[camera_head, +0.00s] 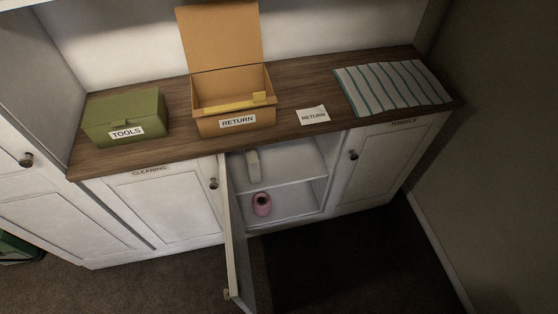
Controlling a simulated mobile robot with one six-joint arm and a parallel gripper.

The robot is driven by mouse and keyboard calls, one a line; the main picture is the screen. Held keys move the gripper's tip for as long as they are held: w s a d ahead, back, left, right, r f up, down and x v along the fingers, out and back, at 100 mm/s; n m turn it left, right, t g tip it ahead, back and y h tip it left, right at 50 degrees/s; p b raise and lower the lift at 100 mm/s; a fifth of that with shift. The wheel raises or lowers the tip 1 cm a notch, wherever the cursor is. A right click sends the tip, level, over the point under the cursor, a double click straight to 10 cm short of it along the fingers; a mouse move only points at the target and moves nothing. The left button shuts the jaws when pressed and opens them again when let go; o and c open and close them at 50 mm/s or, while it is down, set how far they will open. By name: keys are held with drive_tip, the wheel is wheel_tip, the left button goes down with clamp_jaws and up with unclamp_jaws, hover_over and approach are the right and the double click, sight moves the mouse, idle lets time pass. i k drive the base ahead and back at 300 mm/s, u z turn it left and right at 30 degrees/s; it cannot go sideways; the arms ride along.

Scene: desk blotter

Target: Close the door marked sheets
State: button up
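A white cabinet door (236,250) in the middle of the low cabinet stands open. It is hinged at the left of its opening, sticks out into the room and is seen nearly edge-on. A small knob (227,294) shows near its free end. I cannot read any label on this door, so the name "sheets" is not visible. The open compartment (295,205) has one shelf, with a pale bottle-like item (253,163) on the shelf and a pink roll-like item (262,204) below. My gripper is not in view.
The door marked CLEANING (165,207) and a right door (378,165), label hard to read, are shut. The wooden top (290,130) holds a green TOOLS box (125,112), an open RETURN box (235,109), a RETURN card (312,115) and a striped cloth (392,87). Dark floor lies in front.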

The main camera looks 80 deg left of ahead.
sight(241, 291)
drive_tip(key=u, duration=1.6)
drive_tip(key=k, duration=1.65)
drive_tip(key=u, duration=1.1)
drive_tip(key=i, duration=1)
